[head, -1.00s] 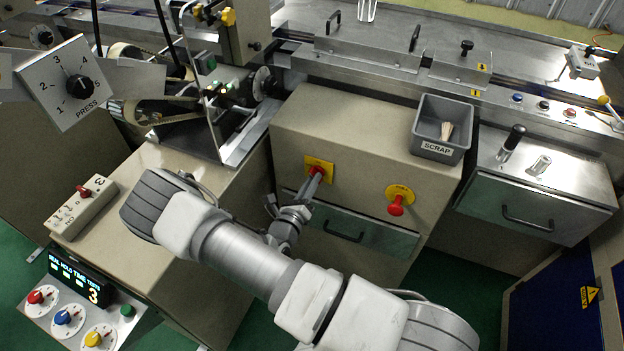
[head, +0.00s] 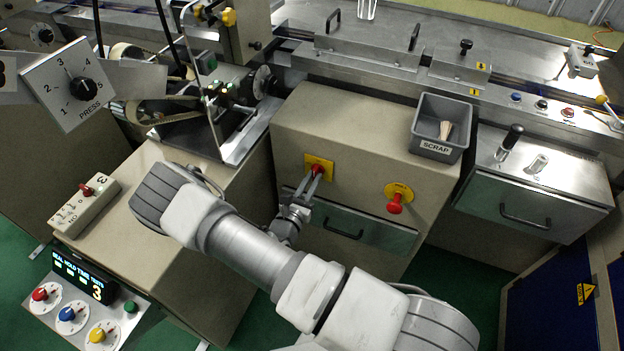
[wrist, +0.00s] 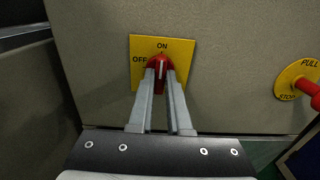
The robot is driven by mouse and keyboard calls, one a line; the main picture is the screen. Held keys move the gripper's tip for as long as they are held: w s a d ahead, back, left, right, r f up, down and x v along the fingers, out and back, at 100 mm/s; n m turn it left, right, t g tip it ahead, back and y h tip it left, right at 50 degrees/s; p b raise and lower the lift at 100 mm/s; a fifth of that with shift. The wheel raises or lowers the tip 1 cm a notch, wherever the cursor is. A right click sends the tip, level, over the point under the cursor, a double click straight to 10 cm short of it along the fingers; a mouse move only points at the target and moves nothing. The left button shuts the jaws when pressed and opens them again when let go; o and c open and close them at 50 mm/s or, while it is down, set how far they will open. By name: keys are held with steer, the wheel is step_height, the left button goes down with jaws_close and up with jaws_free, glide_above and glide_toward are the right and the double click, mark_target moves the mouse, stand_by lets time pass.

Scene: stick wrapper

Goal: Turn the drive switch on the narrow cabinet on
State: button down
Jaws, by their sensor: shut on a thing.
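The drive switch is a red handle (wrist: 160,58) on a square yellow plate (wrist: 180,48) marked ON at the top and OFF at the left. In the wrist view the handle's white line stands about upright, toward ON. My gripper (wrist: 161,75) is shut on the red handle, one finger on each side, hiding part of it. In the head view the yellow plate (head: 327,162) is on the front of the narrow beige cabinet (head: 365,125), with my gripper (head: 317,175) reaching it from below.
A red PULL/STOP knob (head: 395,205) on a round yellow plate sits to the right on the same cabinet front. A drawer with a black handle (head: 343,231) is below. A grey SCRAP bin (head: 440,148) stands on top at the right.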

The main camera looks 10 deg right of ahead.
stand_by(0.4)
steer(key=c, duration=0.9)
jaws_free()
steer(key=shift+o, duration=0.2)
steer(key=v, duration=1.7)
steer(key=shift+s, duration=0.2)
steer(key=shift+a, duration=0.1)
